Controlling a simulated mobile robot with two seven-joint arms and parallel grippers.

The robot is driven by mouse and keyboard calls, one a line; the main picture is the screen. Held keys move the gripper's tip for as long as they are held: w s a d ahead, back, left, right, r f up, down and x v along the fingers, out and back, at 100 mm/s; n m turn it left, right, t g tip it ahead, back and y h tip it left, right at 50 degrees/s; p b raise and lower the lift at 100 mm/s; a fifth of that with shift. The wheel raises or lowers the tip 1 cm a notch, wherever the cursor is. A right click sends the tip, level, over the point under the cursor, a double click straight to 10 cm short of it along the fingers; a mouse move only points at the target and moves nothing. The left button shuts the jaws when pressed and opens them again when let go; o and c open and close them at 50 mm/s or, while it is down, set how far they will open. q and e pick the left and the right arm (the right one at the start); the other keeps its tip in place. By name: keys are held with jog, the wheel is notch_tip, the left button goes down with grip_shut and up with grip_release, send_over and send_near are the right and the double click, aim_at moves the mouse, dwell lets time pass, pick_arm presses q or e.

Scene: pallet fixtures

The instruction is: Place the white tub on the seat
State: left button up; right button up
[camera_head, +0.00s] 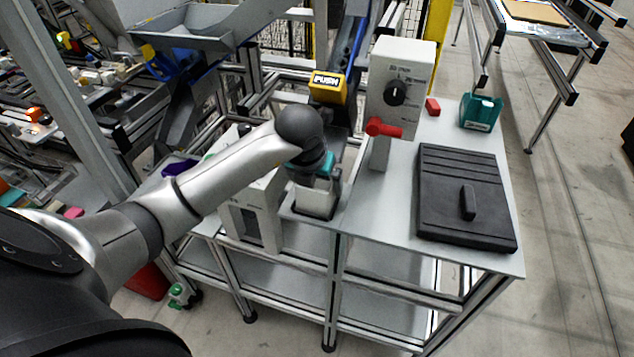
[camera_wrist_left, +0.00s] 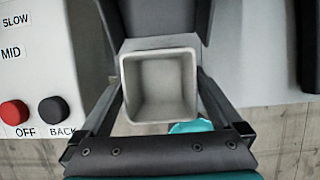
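The white tub (camera_head: 316,203) is a square, open-topped box at the table's front edge, left of the switch box. In the left wrist view the empty tub (camera_wrist_left: 158,85) shows from above, between the two dark fingers. My left gripper (camera_head: 318,186) is over it, with a finger against each of two opposite sides. A dark frame, which looks like the seat (camera_head: 299,211), shows around the tub's base. I cannot tell whether the tub rests in it or hangs just above. My right gripper is in no view.
A white switch box (camera_head: 400,75) with a black knob and red handle stands close to the right of the tub. A yellow PUSH block (camera_head: 327,87) is behind.

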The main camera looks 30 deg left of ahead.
pick_arm(q)
jog(key=shift+r, duration=0.15)
jog(key=v, duration=0.3)
jog(key=shift+s+p, duration=0.3)
jog(key=shift+s, duration=0.1)
jog(key=s+d, duration=0.2)
jog(key=s, duration=0.9)
jog(key=shift+d+b, duration=0.35)
jog(key=shift+b, duration=0.1)
